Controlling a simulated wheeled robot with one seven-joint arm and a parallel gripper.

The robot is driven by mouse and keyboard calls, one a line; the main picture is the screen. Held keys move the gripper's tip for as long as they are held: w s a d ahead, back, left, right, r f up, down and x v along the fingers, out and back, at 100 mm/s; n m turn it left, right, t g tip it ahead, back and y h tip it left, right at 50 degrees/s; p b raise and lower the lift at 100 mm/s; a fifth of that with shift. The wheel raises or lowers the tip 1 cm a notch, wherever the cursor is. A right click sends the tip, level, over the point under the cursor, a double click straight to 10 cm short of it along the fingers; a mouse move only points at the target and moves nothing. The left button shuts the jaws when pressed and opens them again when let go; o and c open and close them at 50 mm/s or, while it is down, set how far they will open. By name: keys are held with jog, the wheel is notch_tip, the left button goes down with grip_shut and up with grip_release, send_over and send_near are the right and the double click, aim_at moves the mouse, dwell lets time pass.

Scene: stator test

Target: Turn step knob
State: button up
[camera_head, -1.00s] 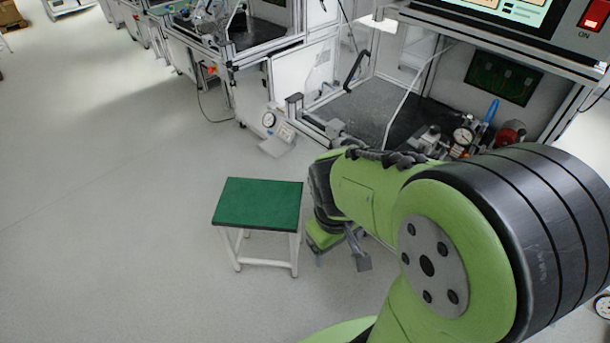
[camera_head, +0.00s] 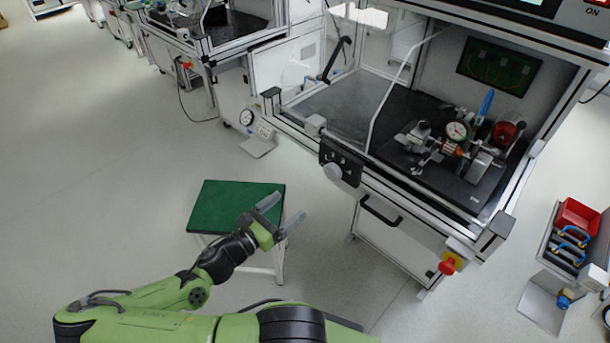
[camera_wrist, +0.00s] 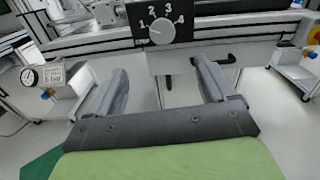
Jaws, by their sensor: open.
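The step knob (camera_wrist: 163,31) is a round grey dial on a black panel (camera_wrist: 133,22) marked 1, 2, 3 and 4. In the wrist view it sits at the top centre, ahead of my gripper and apart from it. In the head view the knob (camera_head: 333,172) is on the front of the test station. My gripper (camera_head: 284,217) is open and empty, above the green-topped stool and to the lower left of the knob. In the wrist view the two grey fingers of my gripper (camera_wrist: 164,80) are spread wide with nothing between them.
The green-topped stool (camera_head: 220,205) stands below my gripper. A drawer handle (camera_head: 381,212) and a red emergency button (camera_head: 447,266) are on the station's front. A gauge on a stand (camera_head: 247,118) is left of the station. Open floor lies to the left.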

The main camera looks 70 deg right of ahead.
aim_at(330, 175)
jog(key=b+x, duration=0.2)
jog(key=x, duration=1.3)
jog(key=shift+s+d, duration=0.15)
jog(key=shift+s, duration=0.15)
jog(key=c, duration=1.1)
jog(key=shift+o, duration=0.2)
jog(key=m, duration=0.4)
jog(key=shift+m+p, duration=0.3)
jog(key=shift+f+m, duration=0.1)
jog(key=shift+m, duration=1.8)
